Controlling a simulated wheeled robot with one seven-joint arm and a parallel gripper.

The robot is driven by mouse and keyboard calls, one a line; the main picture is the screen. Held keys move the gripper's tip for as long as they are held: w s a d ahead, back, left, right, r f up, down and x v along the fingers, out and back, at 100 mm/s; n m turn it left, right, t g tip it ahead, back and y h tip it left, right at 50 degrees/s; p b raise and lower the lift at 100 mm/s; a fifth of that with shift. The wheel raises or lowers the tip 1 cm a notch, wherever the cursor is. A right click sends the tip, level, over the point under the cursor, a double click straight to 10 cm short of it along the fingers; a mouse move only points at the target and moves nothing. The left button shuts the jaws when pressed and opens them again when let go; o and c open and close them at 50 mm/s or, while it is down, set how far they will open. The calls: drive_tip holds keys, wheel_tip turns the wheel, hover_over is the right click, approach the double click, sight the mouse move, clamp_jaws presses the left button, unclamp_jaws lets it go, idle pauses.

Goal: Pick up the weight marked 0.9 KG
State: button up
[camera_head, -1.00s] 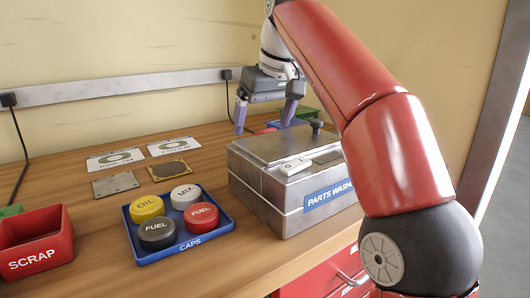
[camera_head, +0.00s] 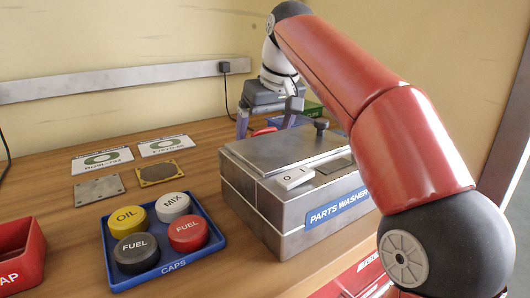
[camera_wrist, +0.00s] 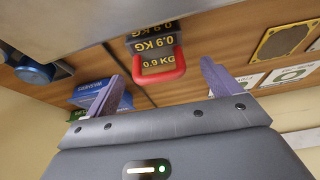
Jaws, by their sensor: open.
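The weight marked 0.9 KG (camera_wrist: 152,28) is dark with yellow lettering and a red handle (camera_wrist: 164,70), at the top middle of the wrist view. In the head view only a bit of red (camera_head: 264,131) shows behind the parts washer, likely its handle; the rest is hidden. My gripper (camera_head: 267,120) hangs behind the washer with its purple fingers apart. In the wrist view my gripper (camera_wrist: 162,78) is open and empty, and the weight appears beyond and between its fingertips. I see no contact with the handle.
The metal parts washer (camera_head: 265,205) stands close in front of my gripper. A blue bin (camera_wrist: 92,92) is near one finger. A blue caps tray (camera_head: 200,250) with several caps, metal plates (camera_head: 99,190), paper cards (camera_head: 102,159) and a red scrap bin (camera_head: 30,262) lie left.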

sight(265, 129)
drive_tip(key=x, duration=0.3)
drive_tip(key=shift+f, duration=0.2)
drive_tip(key=shift+c, duration=0.3)
drive_tip(key=shift+r, duration=0.15)
drive_tip(key=c, duration=1.7)
